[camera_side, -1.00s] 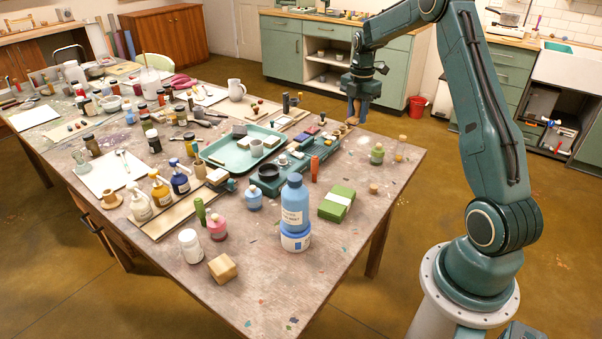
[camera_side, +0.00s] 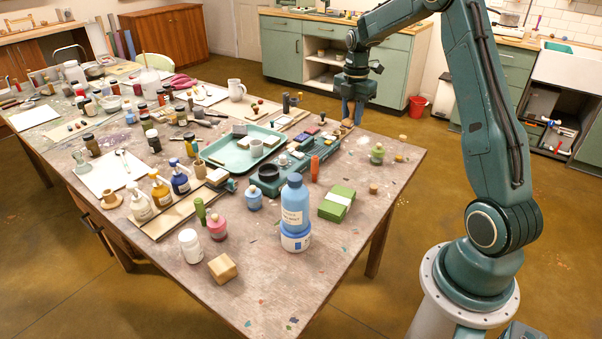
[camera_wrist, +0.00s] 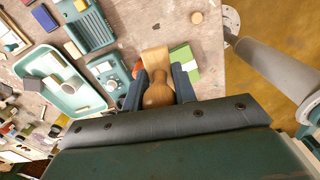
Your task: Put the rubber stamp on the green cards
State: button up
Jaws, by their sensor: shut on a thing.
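The rubber stamp (camera_wrist: 158,95) has a rounded brown wooden handle and a paler wooden block. My gripper (camera_side: 350,110) is shut on its handle, with a blue finger on either side in the wrist view (camera_wrist: 160,84). In the side view the stamp (camera_side: 347,122) hangs low under the fingers, by the table's far right edge; I cannot tell its height above the table. The green cards (camera_side: 337,203) lie as a stack with a pale band, nearer the side camera.
A tall blue bottle (camera_side: 295,203) stands left of the cards, with an orange-red cylinder (camera_side: 314,170) behind them. A small green jar (camera_side: 377,156) and a wooden knob (camera_side: 373,188) stand to the right. A teal rack (camera_side: 321,146) and tray (camera_side: 211,151) lie further left.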

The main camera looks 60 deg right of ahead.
notch_tip(320, 180, up, 2)
jog(key=n, duration=0.1)
send_over(338, 199)
jog(key=d, duration=0.1)
jog(key=a, duration=0.1)
jog(key=shift+f, duration=9.9)
jog(key=shift+f, duration=0.1)
jog(key=o, duration=1)
jog(key=shift+c, duration=0.2)
notch_tip(338, 199, up, 12)
